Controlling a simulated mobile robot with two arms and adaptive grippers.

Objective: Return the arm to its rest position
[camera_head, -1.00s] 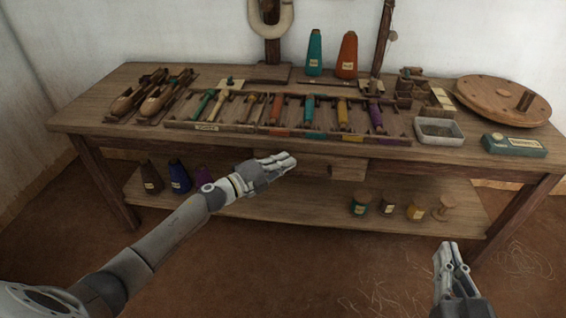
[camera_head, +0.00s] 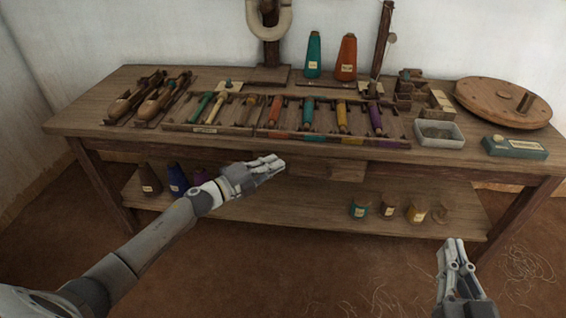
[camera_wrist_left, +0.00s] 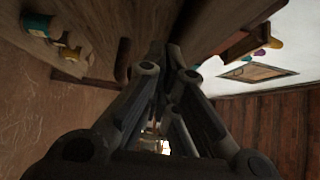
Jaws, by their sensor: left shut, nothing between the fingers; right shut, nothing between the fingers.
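My left gripper (camera_head: 277,164) is shut and empty in the head view. It hangs in front of the wooden table's front edge, above the level of the lower shelf. My left arm comes in from the lower left. The left wrist view shows the shut fingers (camera_wrist_left: 170,75) close up, with nothing held. My right gripper (camera_head: 453,246) is shut and empty at the lower right, in front of the table and clear of it.
The table (camera_head: 90,118) bears a bobbin rack (camera_head: 240,130), shuttles (camera_head: 150,100), cones (camera_head: 346,58), a grey tray (camera_head: 438,142), a teal box (camera_head: 514,148) and a round wooden disc (camera_head: 502,100). Small spools (camera_head: 388,208) and cones stand on the lower shelf (camera_head: 300,200). Floor in front is open.

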